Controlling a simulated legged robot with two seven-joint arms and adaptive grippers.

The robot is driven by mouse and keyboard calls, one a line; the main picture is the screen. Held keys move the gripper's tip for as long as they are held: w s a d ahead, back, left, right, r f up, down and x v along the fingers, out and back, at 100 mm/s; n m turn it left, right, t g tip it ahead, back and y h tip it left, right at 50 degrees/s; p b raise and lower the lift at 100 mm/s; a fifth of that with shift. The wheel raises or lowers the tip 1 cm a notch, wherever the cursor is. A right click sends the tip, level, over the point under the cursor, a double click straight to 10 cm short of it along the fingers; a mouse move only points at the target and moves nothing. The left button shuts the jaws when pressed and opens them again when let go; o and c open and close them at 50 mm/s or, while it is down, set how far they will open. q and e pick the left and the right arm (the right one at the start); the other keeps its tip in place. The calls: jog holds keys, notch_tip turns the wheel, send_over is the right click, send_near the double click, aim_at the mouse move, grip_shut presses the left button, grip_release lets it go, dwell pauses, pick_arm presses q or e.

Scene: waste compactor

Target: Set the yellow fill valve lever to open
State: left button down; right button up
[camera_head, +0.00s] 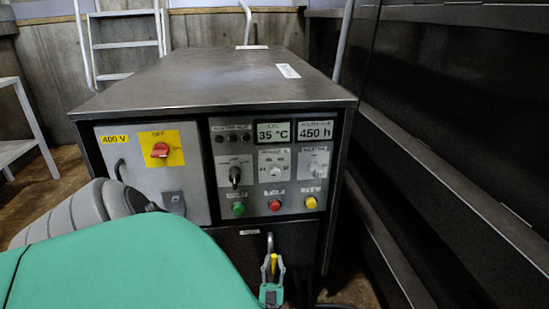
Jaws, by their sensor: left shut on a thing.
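The yellow fill valve lever (273,260) shows as a small upright yellow piece on the lower dark front of the cabinet, just below a grey pipe (269,241). My left gripper (273,270) is at the bottom centre, with its grey fingers on both sides of the lever and shut on it. The fingers and the green gripper body hide the lower part of the lever and most of the valve. My right gripper is not in view.
The control cabinet (210,82) has a red rotary switch (160,150), displays, knobs and green, red and yellow buttons above the valve. A dark ledged wall (440,150) stands close on the right. A ladder (125,45) is behind left. My green arm covers the lower left.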

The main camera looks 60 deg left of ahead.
pick_arm(q)
jog(key=shift+s+d+f, duration=0.2)
jog(key=shift+d+f, duration=0.1)
jog(key=shift+f, duration=0.05)
jog(key=c, duration=1.5)
grip_release()
jog(key=shift+o, duration=0.2)
jog(key=shift+w+a+r, duration=0.1)
jog(key=shift+r, duration=0.05)
jog(key=shift+w, duration=0.1)
